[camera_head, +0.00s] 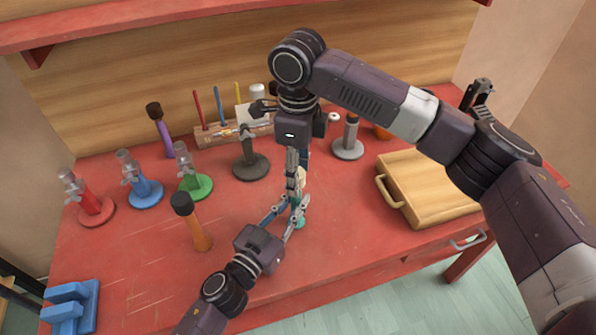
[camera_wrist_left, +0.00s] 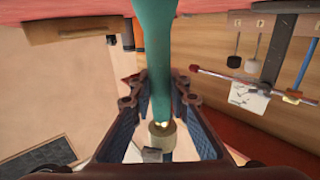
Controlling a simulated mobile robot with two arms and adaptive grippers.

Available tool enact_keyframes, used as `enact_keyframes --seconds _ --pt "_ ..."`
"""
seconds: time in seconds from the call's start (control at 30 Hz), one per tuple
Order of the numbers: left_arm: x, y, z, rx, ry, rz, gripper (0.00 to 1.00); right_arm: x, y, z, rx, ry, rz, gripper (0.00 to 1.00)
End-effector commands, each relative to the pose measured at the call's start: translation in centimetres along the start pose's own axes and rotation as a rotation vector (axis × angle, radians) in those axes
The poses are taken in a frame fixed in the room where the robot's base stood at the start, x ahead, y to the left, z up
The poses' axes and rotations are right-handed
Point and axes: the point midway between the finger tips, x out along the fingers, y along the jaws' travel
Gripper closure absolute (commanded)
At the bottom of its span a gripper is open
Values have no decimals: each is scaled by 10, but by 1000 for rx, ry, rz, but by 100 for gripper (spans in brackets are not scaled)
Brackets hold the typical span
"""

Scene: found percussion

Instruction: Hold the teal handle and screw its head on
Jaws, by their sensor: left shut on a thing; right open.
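My left gripper (camera_head: 297,211) is shut on the teal handle (camera_head: 299,223) above the front part of the red table. In the left wrist view the teal handle (camera_wrist_left: 158,50) runs down between the two blue-padded fingers of my left gripper (camera_wrist_left: 163,115). A beige cylindrical head (camera_wrist_left: 162,139) with a small brass spot shows at the handle's end; I cannot tell whether it is seated. In the head view the beige head (camera_head: 300,176) is partly hidden by my right gripper (camera_head: 296,190), which points down from above, open, with its fingers close around the head.
Red (camera_head: 94,208), blue (camera_head: 144,193) and green (camera_head: 194,185) stands line the left. An orange-handled mallet (camera_head: 198,230) stands close left of my left gripper. A wooden case (camera_head: 432,205) lies right. A pencil holder (camera_head: 205,137) is behind.

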Motion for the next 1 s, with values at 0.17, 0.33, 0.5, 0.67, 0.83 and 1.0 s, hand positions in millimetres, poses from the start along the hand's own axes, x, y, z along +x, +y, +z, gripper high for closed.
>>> enact_keyframes --seconds 0.17,0.33,0.5,0.67,0.83,1.0 --pt "0 0 0 0 -1 0 100 -17 0 1 -1 -3 -1 54" --pt "0 0 0 0 -1 0 100 -38 0 1 -1 -2 0 54" --pt "0 0 0 0 -1 0 100 -45 0 0 -1 0 1 54" --pt "0 0 0 0 -1 0 100 -45 0 0 -1 0 1 54" --pt "0 0 0 0 0 0 100 -45 0 0 -27 0 1 56" --pt "0 0 0 0 0 0 100 -46 0 0 -201 1 0 56"
